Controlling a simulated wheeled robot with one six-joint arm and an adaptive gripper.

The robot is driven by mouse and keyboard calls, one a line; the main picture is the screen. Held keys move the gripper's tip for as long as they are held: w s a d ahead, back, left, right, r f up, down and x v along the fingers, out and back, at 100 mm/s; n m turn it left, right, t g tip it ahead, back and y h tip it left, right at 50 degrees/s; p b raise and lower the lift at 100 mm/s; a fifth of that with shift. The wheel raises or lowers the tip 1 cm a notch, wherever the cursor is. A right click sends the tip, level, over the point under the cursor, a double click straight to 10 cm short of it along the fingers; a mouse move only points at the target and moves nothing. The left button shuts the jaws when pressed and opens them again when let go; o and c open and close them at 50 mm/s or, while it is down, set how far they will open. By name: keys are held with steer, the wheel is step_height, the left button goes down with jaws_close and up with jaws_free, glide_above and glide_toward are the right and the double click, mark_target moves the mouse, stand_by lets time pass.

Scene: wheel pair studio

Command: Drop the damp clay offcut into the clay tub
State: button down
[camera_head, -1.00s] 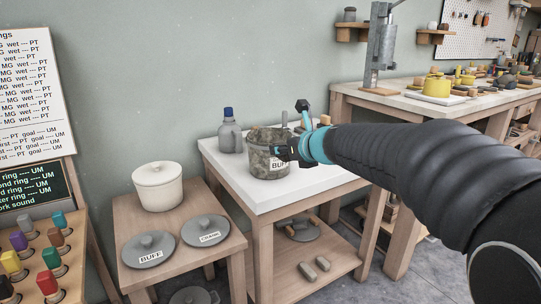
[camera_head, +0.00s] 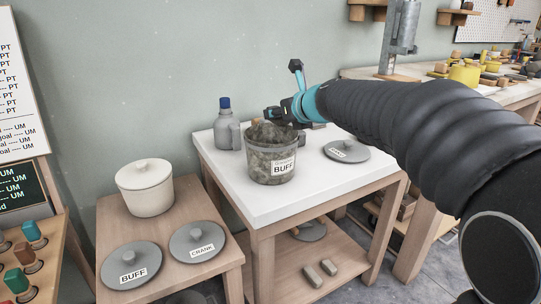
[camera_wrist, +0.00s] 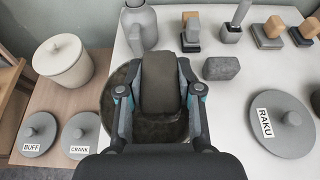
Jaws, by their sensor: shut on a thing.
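The clay tub (camera_head: 271,172) is a grey bucket labelled BUFF, open on top, on the white-topped table. In the wrist view its dark opening (camera_wrist: 152,128) shows below my gripper. My gripper (camera_wrist: 160,98) is shut on the damp clay offcut (camera_wrist: 160,78), a grey-brown block between its two fingers. In the head view my gripper (camera_head: 285,114) is over the tub's rear rim area, and the offcut is hard to tell from the grey clay there. The exact height of the offcut above the tub cannot be told.
A grey bottle with a blue cap (camera_head: 226,135) stands close behind the tub. A RAKU lid (camera_head: 347,151) lies to its right. A white pot (camera_head: 145,190), BUFF lid (camera_head: 131,268) and CRANK lid (camera_head: 198,243) are on the lower stand. A small grey block (camera_wrist: 221,68) lies nearby.

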steer(key=shift+f+b, duration=1.35)
steer(key=shift+f, duration=0.55)
steer(key=c, duration=0.7)
jaws_free()
steer(key=shift+d, duration=0.1)
glide_toward(279, 126)
steer(key=shift+w+d+f, duration=0.15)
steer(key=shift+w+f, duration=0.05)
steer(key=shift+w, duration=0.3)
steer(key=shift+w+d+f, duration=0.15)
steer(key=shift+w+f, duration=0.05)
steer(key=shift+w, duration=0.35)
